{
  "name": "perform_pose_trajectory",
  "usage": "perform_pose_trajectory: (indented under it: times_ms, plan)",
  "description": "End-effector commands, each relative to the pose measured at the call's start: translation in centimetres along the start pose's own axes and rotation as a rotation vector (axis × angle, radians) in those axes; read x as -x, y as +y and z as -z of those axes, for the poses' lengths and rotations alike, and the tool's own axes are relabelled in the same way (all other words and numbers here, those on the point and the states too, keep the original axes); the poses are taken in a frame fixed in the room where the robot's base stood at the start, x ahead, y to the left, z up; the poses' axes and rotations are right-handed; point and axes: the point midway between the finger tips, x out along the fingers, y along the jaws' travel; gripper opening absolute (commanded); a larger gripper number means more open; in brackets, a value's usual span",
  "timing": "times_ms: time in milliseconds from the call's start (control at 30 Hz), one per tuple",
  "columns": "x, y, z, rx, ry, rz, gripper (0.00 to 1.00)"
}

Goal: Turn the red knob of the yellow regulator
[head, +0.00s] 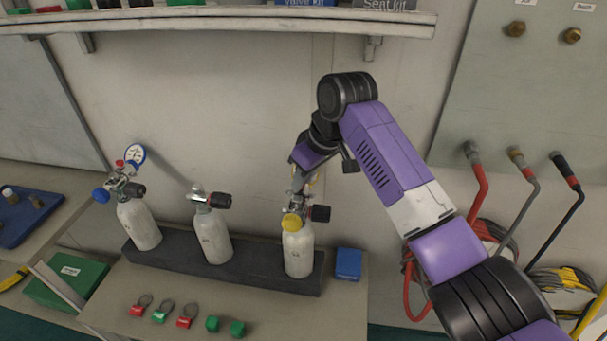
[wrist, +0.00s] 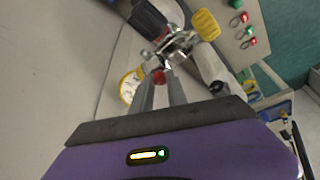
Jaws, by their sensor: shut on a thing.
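The yellow regulator is on the right-hand cylinder; its yellow handwheel (head: 294,223) faces forward in the head view and also shows in the wrist view (wrist: 206,25). Its red knob (wrist: 159,76) lies between my fingertips in the wrist view; I cannot make it out in the head view. A yellow-rimmed gauge (wrist: 130,86) sits beside the fingers. My gripper (wrist: 161,80) is shut on the red knob, with its fingers on either side. In the head view my gripper (head: 301,186) is above the regulator, coming down from above.
Two other cylinders (head: 212,237) stand left in the dark rack (head: 180,262); the leftmost has a blue-wheeled regulator (head: 117,187) with a gauge. A blue box (head: 349,264) is right of the rack. Tags and green caps lie in front. A shelf (head: 200,20) runs above.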

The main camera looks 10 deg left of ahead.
Motion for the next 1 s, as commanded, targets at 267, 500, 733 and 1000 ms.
perform_pose_trajectory:
  times_ms: [267, 500, 733, 1000]
  plan:
    - [0.33, -0.38, 0.16, -0.176, -0.002, -0.07, 0.0]
    - [0.01, -0.3, 0.04, -0.234, 0.0, -0.096, 0.0]
    - [-0.03, -0.28, 0.04, -0.233, 0.0, -0.096, 0.0]
    - [-0.01, -0.26, 0.03, -0.233, 0.0, -0.096, 0.41]
